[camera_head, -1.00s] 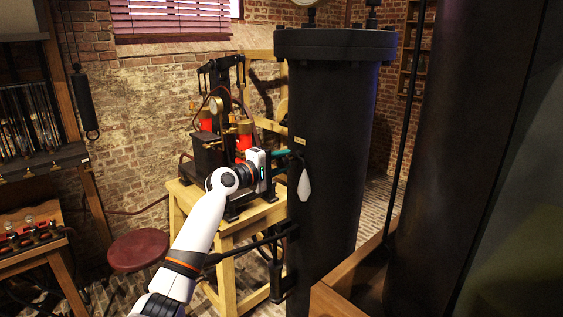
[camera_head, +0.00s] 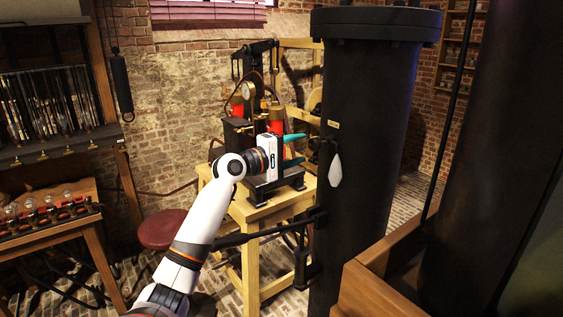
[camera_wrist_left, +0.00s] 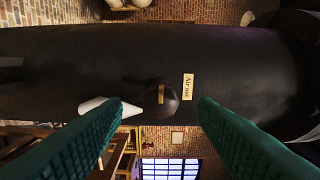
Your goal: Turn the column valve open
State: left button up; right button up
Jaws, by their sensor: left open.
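The black column (camera_head: 372,120) stands upright right of centre in the head view. In the left wrist view the handle (camera_wrist_left: 98,104) points sideways from a round dark hub (camera_wrist_left: 164,92), beside an "Air out" label (camera_wrist_left: 188,86). My left gripper (camera_head: 300,150) is open, its teal fingers spread, just left of the column. In the wrist view the open fingers (camera_wrist_left: 163,104) lie either side of the hub, with nothing gripped. The left finger overlaps the handle in the picture; contact cannot be told. My right gripper is not in view.
A wooden table (camera_head: 245,215) with a pump apparatus stands behind my left arm. A red stool (camera_head: 162,229) is left of it. A wooden frame (camera_head: 385,280) is at front right, beside another large dark cylinder (camera_head: 485,170). Battery shelves line the left.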

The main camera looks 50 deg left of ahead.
pick_arm(q)
jog(key=s, duration=0.2)
jog(key=s+b, duration=0.1)
jog(key=s, duration=0.1)
jog(key=s+b, duration=0.1)
jog(key=shift+s+a, duration=0.25)
jog(key=shift+s, duration=0.15)
